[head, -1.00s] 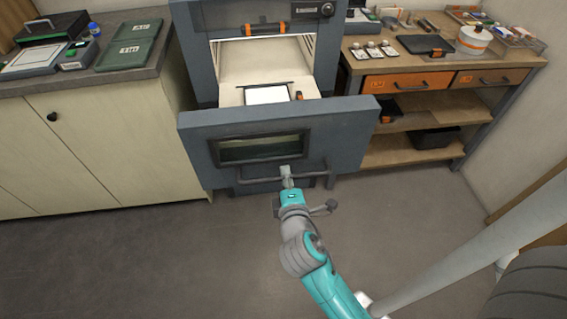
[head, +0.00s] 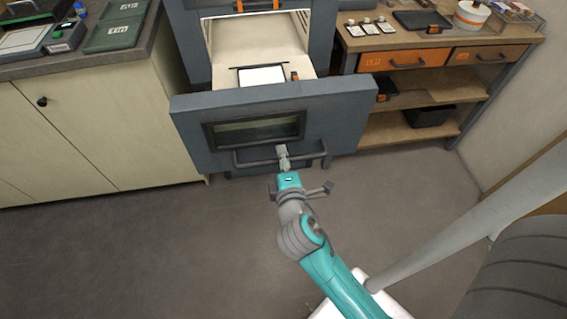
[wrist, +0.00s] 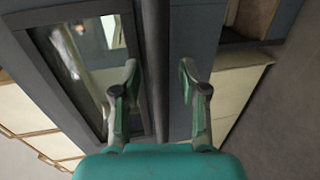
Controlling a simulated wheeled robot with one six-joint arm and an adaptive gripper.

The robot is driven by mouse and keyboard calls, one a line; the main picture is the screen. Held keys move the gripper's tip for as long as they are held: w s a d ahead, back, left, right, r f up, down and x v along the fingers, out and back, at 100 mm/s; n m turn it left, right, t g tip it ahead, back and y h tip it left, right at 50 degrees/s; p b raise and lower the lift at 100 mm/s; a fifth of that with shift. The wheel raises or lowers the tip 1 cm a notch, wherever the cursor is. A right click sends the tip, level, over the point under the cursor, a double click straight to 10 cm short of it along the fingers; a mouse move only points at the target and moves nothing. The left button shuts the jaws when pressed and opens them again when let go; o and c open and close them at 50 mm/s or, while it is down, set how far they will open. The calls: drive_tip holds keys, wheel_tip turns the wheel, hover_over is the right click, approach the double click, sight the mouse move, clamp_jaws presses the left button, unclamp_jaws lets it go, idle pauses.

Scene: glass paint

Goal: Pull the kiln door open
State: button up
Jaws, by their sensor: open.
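The kiln (head: 320,45) stands at the back, with its grey door (head: 340,120) well forward of the body and a dark window (head: 255,131) in it. The pale inside shows in the gap above the door. The dark bar handle (head: 245,163) runs across the door's front. My gripper (head: 283,155) is at the middle of this handle. In the wrist view my gripper (wrist: 160,75) has its two fingers apart, with the handle bar (wrist: 156,40) between them. No clear contact shows there. The door window (wrist: 75,60) is left of the fingers.
A white sheet (head: 262,76) lies inside the kiln behind the door. A cream cabinet (head: 90,130) stands left and a wooden workbench with orange drawers (head: 405,60) right. The grey floor (head: 130,250) in front is clear.

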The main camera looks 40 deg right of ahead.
drive_tip(key=v, duration=1.2)
idle(0.6)
drive_tip(key=s+a+f+m+y, duration=0.2)
drive_tip(key=s+a+f+y, duration=0.3)
drive_tip(key=s+f+y, duration=0.3)
drive_tip(key=s+a+r+m+t, duration=0.1)
drive_tip(key=s+r+m, duration=0.3)
drive_tip(key=s+m, duration=0.5)
drive_tip(key=s, duration=0.2)
drive_tip(key=shift+s+t+y, duration=0.4)
drive_tip(key=shift+r, duration=0.1)
